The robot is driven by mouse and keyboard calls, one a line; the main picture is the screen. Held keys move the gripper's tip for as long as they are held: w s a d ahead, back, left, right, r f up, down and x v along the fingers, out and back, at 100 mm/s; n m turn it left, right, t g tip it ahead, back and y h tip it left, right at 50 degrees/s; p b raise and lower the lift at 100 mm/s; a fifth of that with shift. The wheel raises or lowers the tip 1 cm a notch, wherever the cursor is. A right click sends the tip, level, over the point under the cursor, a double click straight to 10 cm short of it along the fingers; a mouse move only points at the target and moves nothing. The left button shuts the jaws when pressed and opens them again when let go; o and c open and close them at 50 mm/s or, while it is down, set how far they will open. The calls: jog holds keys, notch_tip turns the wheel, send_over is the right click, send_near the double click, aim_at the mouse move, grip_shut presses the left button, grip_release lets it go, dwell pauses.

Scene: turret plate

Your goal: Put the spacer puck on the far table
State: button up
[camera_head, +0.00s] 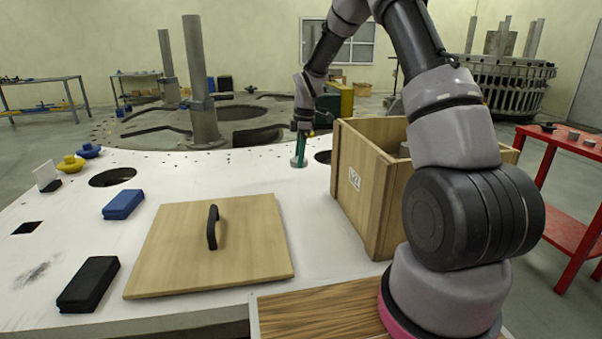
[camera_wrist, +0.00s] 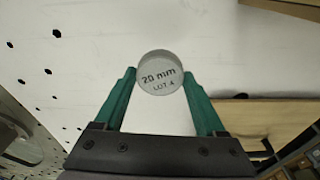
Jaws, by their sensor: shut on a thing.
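The spacer puck (camera_wrist: 160,73) is a grey disc marked "20 mm" in the wrist view. My gripper (camera_wrist: 160,82) has its green fingers on either side of it, shut on it. In the head view my gripper (camera_head: 299,163) points down over the white plate (camera_head: 240,175), left of the wooden crate. The puck is too small to make out there, and I cannot tell its height above the plate. Two work tables stand far back at the left: a grey table (camera_head: 45,84) with blue and yellow items and another table (camera_head: 137,75). Which is the far table is unclear.
An open wooden crate (camera_head: 352,205) stands right of my gripper. A wooden lid (camera_head: 165,255) with a black handle, a blue block (camera_head: 123,204) and a black block (camera_head: 88,284) lie on the plate. Upright posts (camera_head: 200,85) stand behind. A red table (camera_head: 565,150) is at right.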

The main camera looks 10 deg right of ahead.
aim_at(299, 181)
jog(key=shift+f, duration=2.75)
jog(key=shift+f, duration=0.2)
jog(key=o, duration=1.5)
jog(key=shift+c, duration=0.2)
jog(key=r, duration=0.4)
jog(key=d+r, duration=0.1)
jog(key=r, duration=0.7)
jog(key=shift+s+d+r, duration=0.1)
jog(key=shift+d+r, duration=0.05)
jog(key=shift+d, duration=0.05)
jog(key=s+d+r+m+t, duration=0.1)
jog(key=s+r+m+t, duration=0.1)
jog(key=s+r+m, duration=0.5)
jog(key=s+d+r+m+t, duration=0.2)
jog(key=s+r+m, duration=0.1)
jog(key=s+r, duration=0.75)
jog(key=s+d+r+m+t, duration=0.1)
jog(key=s+r+m+t, duration=0.2)
jog(key=s+m, duration=0.8)
jog(key=shift+s+r+y, duration=0.3)
jog(key=shift+s+r, duration=0.4)
jog(key=shift+s, duration=2.05)
